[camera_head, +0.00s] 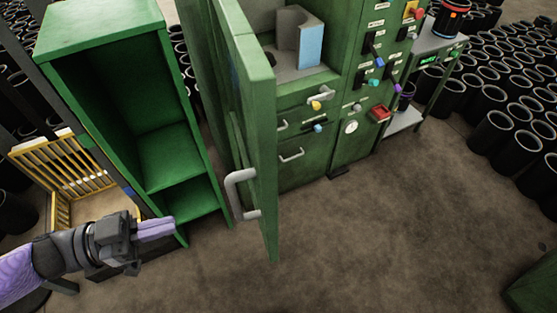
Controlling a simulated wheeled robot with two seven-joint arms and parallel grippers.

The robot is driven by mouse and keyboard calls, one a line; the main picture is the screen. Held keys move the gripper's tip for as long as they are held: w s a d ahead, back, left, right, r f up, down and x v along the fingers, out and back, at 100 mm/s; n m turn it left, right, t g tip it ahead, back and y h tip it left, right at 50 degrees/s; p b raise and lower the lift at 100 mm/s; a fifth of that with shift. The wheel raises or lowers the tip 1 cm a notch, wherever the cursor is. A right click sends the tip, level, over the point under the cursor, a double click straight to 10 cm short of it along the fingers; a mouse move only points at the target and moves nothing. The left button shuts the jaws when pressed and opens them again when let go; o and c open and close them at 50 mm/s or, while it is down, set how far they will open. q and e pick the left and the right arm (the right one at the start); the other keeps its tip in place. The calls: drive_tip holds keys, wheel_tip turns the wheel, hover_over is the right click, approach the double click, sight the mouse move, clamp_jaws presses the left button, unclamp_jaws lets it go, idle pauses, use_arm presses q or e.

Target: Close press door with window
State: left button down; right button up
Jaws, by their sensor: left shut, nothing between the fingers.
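The green press door (258,130) stands open, swung out toward me and seen nearly edge-on. A grey bar handle (236,195) is on its left-facing side, low down. The window in the door cannot be made out clearly at this angle. The green press (340,100) is behind it to the right, its chamber open with a grey block and a light blue piece inside. My left gripper (157,230) is shut and empty, left of the door handle and apart from it, in front of the green shelf. My right gripper is not in view.
An open green shelf cabinet (105,28) stands close left of the door. A yellow rack (65,165) is at the far left. Many black sleeves (490,132) stand on the floor at right. The brown floor (370,240) before the press is clear.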

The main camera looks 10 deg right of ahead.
use_arm(q)
drive_tip(key=p, duration=0.2)
approach(263, 203)
drive_tip(key=d, duration=0.2)
drive_tip(key=w+d, duration=0.1)
drive_tip(key=d, duration=0.3)
drive_tip(key=shift+w+d+f, duration=0.25)
drive_tip(key=shift+f, duration=0.15)
drive_tip(key=shift+d, duration=0.4)
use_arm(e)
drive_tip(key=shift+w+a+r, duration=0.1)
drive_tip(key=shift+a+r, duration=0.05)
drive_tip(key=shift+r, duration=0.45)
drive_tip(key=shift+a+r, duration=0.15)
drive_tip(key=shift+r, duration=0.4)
